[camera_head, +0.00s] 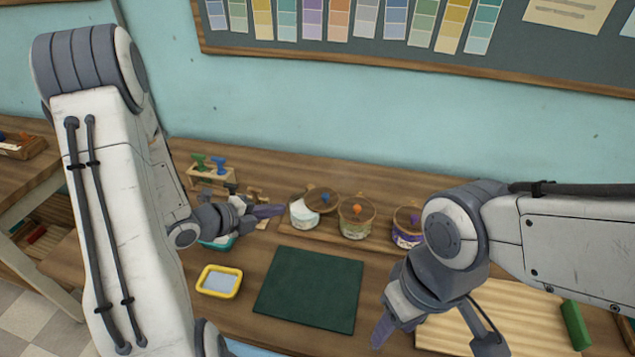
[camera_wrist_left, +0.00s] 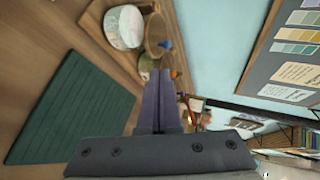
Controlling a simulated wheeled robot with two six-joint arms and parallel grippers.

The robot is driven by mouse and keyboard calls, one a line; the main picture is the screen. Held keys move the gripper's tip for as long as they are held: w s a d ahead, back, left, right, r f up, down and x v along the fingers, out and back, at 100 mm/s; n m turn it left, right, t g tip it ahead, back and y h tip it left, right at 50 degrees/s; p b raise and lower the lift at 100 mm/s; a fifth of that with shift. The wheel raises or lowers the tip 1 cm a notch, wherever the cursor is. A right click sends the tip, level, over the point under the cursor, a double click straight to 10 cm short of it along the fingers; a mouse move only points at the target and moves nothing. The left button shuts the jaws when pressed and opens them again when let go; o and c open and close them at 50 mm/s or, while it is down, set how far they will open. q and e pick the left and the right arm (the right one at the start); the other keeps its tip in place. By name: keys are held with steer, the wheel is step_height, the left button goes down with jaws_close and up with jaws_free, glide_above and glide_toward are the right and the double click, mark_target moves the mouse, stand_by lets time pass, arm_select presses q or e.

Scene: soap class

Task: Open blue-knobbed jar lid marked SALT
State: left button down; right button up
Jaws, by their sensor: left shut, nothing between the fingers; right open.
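The jar with a pale body (camera_head: 303,216) is the leftmost of three in the head view, by the wall; its marking is too small to read. Its round lid (camera_head: 331,203) with a blue knob (camera_head: 325,197) looks offset to the right of the body. I cannot tell how far it is raised. The pale jar (camera_wrist_left: 124,28) and its lid (camera_wrist_left: 154,30) also show in the left wrist view. My left gripper (camera_head: 278,210) is shut and empty, just left of the jar and apart from it. My right gripper (camera_head: 383,338) is open and empty, low at the front.
The orange-knobbed jar (camera_head: 355,228) and purple-knobbed jar (camera_head: 404,238) stand to the right. A dark green mat (camera_head: 310,290), a yellow-rimmed tray (camera_head: 219,282) and a light wooden board (camera_head: 520,318) lie in front. A wooden stand (camera_head: 210,177) with green and blue-handled items is at the back left.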

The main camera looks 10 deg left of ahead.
arm_select(q)
steer(key=p, duration=0.3)
glide_toward(322, 198)
steer(key=x, duration=0.5)
steer(key=shift+d+f, duration=0.1)
steer(key=shift+d, duration=0.2)
steer(key=shift+w+d+f, duration=0.2)
steer(key=shift+w, duration=0.2)
